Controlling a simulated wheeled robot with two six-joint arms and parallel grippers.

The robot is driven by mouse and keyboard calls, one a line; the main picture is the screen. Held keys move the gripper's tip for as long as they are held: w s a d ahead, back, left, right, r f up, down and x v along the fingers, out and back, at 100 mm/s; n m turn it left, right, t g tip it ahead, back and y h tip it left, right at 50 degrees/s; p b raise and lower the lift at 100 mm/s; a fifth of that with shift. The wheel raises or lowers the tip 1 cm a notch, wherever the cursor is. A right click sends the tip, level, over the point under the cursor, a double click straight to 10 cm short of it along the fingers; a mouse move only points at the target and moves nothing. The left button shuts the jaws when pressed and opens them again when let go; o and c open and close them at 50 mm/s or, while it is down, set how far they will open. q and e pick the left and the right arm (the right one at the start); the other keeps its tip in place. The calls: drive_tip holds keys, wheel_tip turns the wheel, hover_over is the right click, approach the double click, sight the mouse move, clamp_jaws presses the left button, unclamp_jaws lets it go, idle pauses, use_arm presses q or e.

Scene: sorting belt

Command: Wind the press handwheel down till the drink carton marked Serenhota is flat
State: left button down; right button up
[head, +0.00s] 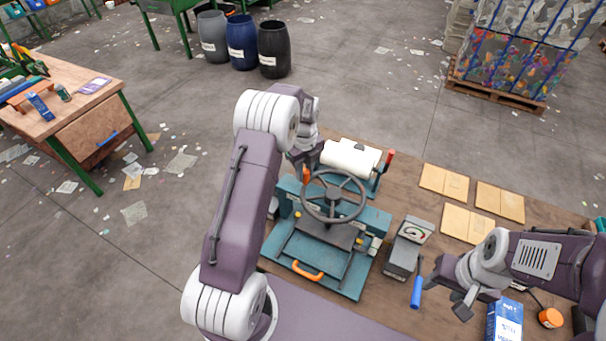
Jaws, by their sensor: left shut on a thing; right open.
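The teal press (335,283) stands on the bench with its dark handwheel (333,219) on top, lying roughly level. My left gripper (304,168) is at the far left part of the wheel, shut on it beside an orange part; my own arm and wrist hide the exact contact. No carton can be made out inside the press; the wheel and dark plate cover that area. A blue carton (505,322) stands at the bench's lower right, its print too small to read as Serenhota. My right gripper (455,290) is open and empty, left of this carton.
Flat cardboard pieces (445,181) lie at back right. An orange round item (550,317) is beside the carton.

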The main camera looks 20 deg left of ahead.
use_arm(q)
drive_tip(key=shift+w+r+m, duration=0.1)
drive_tip(key=shift+w+m, duration=0.2)
drive_tip(key=shift+w, duration=0.05)
idle(0.3)
drive_tip(key=c, duration=1.2)
unclamp_jaws()
drive_tip(key=shift+o, duration=0.4)
drive_tip(key=shift+d, duration=0.1)
